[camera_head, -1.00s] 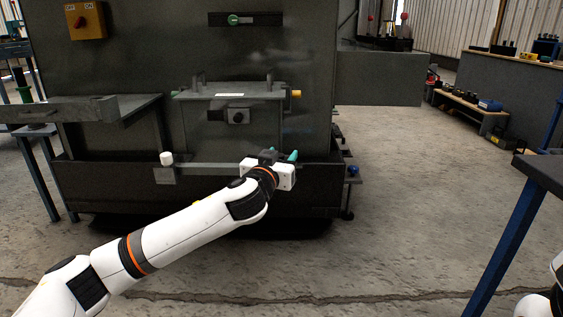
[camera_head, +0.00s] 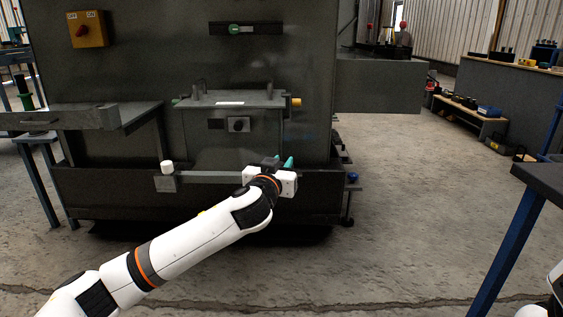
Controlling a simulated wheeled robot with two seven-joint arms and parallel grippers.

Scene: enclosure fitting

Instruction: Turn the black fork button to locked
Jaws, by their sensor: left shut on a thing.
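My left gripper (camera_head: 283,163), with teal fingertips, is at the front rail of the dark machine. It is shut on a small dark piece (camera_head: 269,161), which looks like the black fork button. The gripper and wrist hide most of it, so I cannot tell its turn angle. A white knob (camera_head: 167,167) stands at the rail's left end and a blue knob (camera_head: 353,177) on the right. A separate black round knob (camera_head: 239,124) is on the front of the grey enclosure. My right gripper is out of view; only part of my right arm shows at the lower right edge.
The enclosure (camera_head: 262,101) sits just above and behind the rail. A grey shelf (camera_head: 138,109) juts out on the left. A table with a blue leg (camera_head: 509,245) stands at the right. The floor between is clear.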

